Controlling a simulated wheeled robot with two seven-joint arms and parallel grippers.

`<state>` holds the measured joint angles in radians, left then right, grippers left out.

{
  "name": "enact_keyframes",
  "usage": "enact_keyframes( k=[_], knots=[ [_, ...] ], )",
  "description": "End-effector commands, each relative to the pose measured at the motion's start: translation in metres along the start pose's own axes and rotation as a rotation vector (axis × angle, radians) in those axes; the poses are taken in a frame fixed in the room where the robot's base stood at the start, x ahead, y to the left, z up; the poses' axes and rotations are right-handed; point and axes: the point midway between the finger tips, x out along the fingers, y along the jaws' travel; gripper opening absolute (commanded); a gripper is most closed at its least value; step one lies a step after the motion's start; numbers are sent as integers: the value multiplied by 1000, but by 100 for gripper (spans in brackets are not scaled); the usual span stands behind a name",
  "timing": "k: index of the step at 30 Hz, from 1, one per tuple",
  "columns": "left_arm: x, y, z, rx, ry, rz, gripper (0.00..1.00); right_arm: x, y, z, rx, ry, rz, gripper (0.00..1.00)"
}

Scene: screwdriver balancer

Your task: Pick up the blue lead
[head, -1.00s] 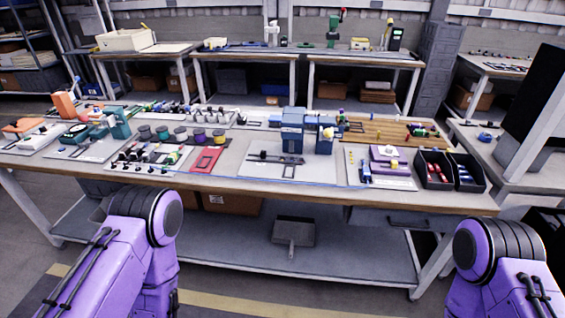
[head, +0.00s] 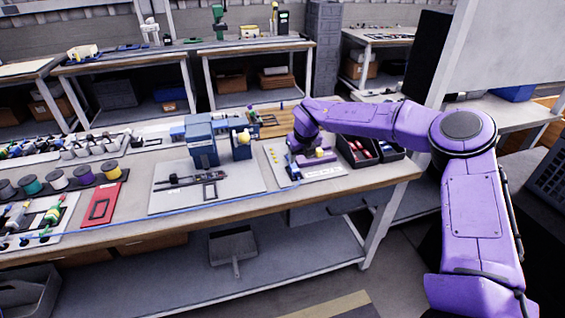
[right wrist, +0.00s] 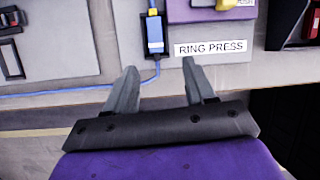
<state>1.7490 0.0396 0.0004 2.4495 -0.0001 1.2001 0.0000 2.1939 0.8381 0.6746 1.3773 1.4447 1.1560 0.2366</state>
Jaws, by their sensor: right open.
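The blue lead shows in the right wrist view as a blue plug-like end (right wrist: 155,36) with a thin blue cable (right wrist: 60,122) running off to the left. In the head view the thin blue cable (head: 130,220) lies along the front part of the bench. My right gripper (right wrist: 163,85) is open and empty in the right wrist view. The blue end lies ahead of its fingertips, between their lines and nearer the left finger. In the head view my right gripper (head: 296,150) is over the ring press board, its fingertips hard to make out. My left gripper is out of view.
The purple ring press (right wrist: 210,10) with its white label (right wrist: 211,48) stands right of the blue end. Dark bins (head: 357,152) stand right of it. A blue machine (head: 201,140) stands left on a grey board (head: 235,185). The bench's front edge is close.

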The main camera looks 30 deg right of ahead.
Motion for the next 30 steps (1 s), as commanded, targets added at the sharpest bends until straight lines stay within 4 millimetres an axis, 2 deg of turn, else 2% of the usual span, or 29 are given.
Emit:
enact_keyframes(
  k=[1,4,9,14,18,21,29,30],
  knots=[
    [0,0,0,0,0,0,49,0,-8,2,67,7,32,55],
    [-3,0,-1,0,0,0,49,3,-10,11,120,3,63,55],
    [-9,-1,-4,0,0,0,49,35,-2,13,111,3,66,55],
    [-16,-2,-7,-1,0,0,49,53,3,12,106,5,65,55],
    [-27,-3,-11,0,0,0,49,78,10,10,106,6,65,55],
    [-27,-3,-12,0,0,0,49,93,10,10,107,4,65,55],
    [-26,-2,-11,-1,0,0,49,98,8,8,109,3,65,55],
    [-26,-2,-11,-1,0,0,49,98,8,8,109,4,65,42]
  ],
)
